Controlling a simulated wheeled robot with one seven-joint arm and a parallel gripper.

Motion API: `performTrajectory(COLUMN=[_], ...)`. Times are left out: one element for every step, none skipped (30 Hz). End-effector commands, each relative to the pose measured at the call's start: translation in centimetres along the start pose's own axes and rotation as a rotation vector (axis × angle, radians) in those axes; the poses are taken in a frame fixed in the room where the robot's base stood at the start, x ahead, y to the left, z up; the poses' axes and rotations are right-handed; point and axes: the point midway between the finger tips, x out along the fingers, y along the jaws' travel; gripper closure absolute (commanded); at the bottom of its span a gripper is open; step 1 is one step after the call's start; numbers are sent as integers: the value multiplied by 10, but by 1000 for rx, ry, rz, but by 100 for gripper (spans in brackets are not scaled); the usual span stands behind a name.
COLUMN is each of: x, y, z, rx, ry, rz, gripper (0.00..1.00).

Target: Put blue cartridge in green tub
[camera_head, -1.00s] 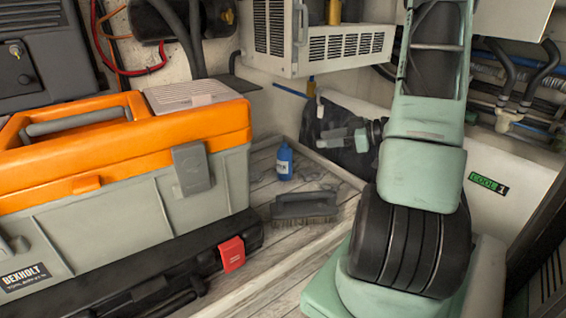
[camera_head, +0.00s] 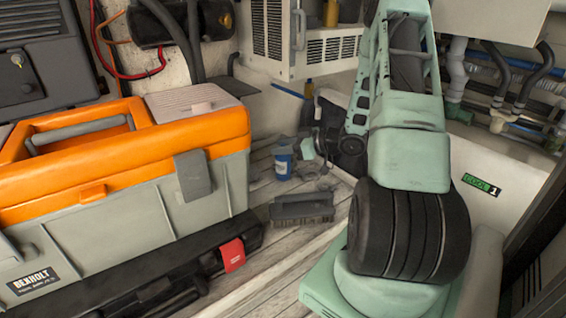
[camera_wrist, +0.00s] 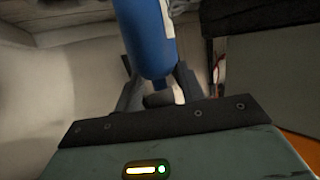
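The blue cartridge (camera_head: 284,162) is a small blue bottle with a pale label. It stands upright on the grey plank floor to the right of the orange-lidded toolbox. In the wrist view the blue cartridge (camera_wrist: 150,45) lies beyond and between the dark fingers. My gripper (camera_wrist: 158,88) appears open, one finger to each side of it; contact is not clear. In the head view my gripper (camera_head: 303,158) is at the cartridge's right side, small and partly obscured by its own parts. I see no green tub in either view.
A large grey toolbox with an orange lid (camera_head: 120,150) fills the left. A black case with a red latch (camera_head: 232,255) lies before it. A dark brush (camera_head: 301,208) lies just in front of the cartridge. A white vented unit (camera_head: 304,45) hangs behind.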

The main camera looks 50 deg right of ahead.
Motion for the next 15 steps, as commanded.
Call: performTrajectory(x=[1, 1, 1, 1, 1, 1, 1, 1, 1, 1, 1, 1, 1, 1, 1], y=[0, 0, 0, 0, 0, 0, 0, 0, 0, 0, 0, 0, 0, 0, 0], z=[0, 0, 0, 0, 0, 0, 0, 0, 0, 0, 0, 0, 0, 0, 0], rx=[0, -1, -1, -1, -1, -1, -1, -1, -1, -1, -1, -1, -1, -1, -1], ry=[0, 0, 0, 0, 0, 0, 0, 0, 0, 0, 0, 0, 0, 0, 0], rz=[0, 0, 1, 1, 1, 1, 0, 1, 0, 1, 1, 1, 1, 0, 1], gripper=[61, 61, 61, 61, 61, 61, 66, 75, 86, 94, 100, 100, 100, 100, 100])
